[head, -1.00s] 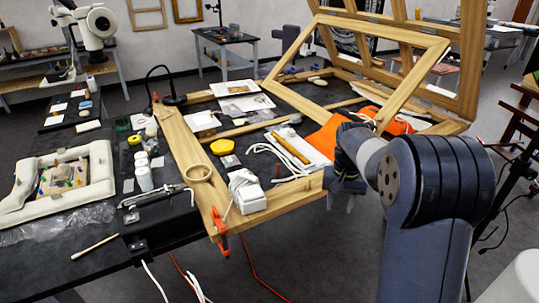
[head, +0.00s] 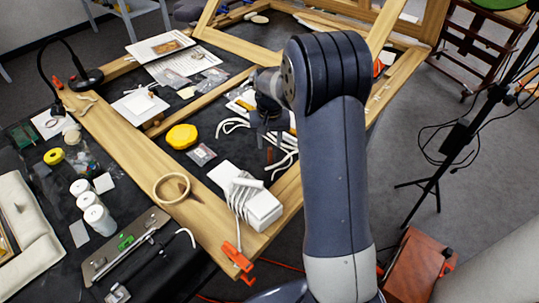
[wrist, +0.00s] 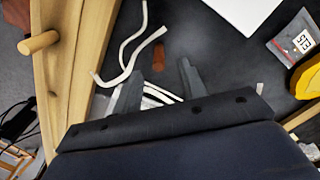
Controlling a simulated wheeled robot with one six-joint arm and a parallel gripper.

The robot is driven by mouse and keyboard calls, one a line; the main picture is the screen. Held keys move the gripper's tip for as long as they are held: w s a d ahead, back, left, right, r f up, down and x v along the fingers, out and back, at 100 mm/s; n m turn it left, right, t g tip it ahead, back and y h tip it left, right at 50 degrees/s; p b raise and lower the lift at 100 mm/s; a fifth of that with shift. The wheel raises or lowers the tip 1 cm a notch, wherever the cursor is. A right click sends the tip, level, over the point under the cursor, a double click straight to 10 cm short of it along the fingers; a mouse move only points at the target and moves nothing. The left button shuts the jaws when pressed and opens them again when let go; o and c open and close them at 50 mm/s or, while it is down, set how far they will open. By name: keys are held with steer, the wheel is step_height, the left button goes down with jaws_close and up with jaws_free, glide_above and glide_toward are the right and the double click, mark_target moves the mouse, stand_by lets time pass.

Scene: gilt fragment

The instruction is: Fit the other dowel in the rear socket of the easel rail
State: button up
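The easel rail (wrist: 88,50) is pale wood and runs down the left of the wrist view. One light dowel (wrist: 38,42) sticks out of its side. A small dark spot lies lower on the rail; I cannot tell if it is a socket. My gripper (wrist: 158,88) is open, its two fingers apart over the dark surface beside the rail. A short reddish-brown piece (wrist: 158,57) lies beyond the fingertips; I cannot tell if it is the other dowel. In the head view my gripper (head: 268,140) points down inside the wooden frame (head: 215,228), partly hidden by my arm.
White cords (wrist: 142,50) lie around the fingers. A yellow disc (head: 181,137) and a small packet (head: 201,154) are left of the gripper in the head view. A white block with cord (head: 262,210) and an orange clamp (head: 237,256) sit at the frame's near corner.

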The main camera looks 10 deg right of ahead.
mark_target(270, 148)
steer(key=shift+f+p, duration=0.4)
steer(key=shift+f, duration=1.55)
steer(key=shift+s, duration=0.1)
steer(key=shift+c, duration=0.4)
jaws_close()
